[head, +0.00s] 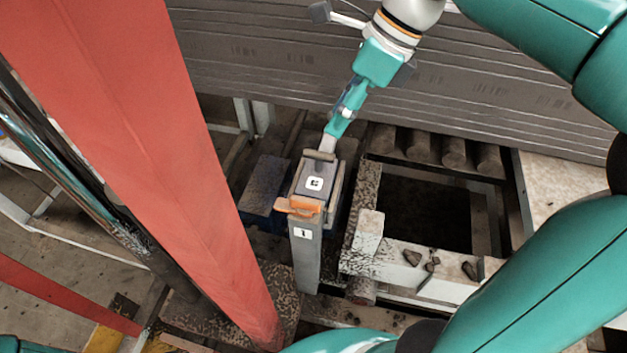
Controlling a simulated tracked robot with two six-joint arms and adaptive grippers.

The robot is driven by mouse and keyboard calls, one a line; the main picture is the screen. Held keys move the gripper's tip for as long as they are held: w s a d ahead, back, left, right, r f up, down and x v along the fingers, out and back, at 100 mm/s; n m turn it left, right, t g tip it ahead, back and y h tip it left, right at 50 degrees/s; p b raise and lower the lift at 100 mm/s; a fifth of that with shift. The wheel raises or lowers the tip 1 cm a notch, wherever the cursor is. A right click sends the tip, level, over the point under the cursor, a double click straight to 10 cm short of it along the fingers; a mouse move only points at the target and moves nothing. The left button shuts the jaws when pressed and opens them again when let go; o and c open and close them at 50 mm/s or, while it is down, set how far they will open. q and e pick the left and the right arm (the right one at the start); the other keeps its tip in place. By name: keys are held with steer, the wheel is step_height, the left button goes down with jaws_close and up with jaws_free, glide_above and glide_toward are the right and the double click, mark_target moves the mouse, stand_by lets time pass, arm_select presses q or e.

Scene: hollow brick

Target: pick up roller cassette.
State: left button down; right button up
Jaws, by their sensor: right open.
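The roller cassette (314,184) appears to be the dark grey block with a white marked label and an orange piece at its near end. It sits upright on top of a grey post with a small white label, just left of the picture's middle. My right gripper (329,142) reaches down from the top and is open. Its fingertips are at the cassette's far end, close to a brownish bar there. I cannot tell whether they touch it. The fingers are seen nearly edge-on, so the gap between them is hidden. My left gripper is not in view.
A large red beam (150,150) slants down the left side. A grey ribbed wall (270,60) stands behind. A pale frame with rubble (420,265) lies to the right, beside a dark opening (425,212). Several rollers (420,146) line the back.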

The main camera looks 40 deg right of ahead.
mark_target(318, 152)
steer(key=x, duration=0.3)
steer(key=shift+s+a+f, duration=0.15)
steer(key=shift+s+f, duration=0.05)
steer(key=shift+s, duration=0.1)
steer(key=shift+w+a+f, duration=0.2)
steer(key=shift+f, duration=0.25)
steer(key=shift+x, duration=2.3)
steer(key=shift+s, duration=0.1)
jaws_close()
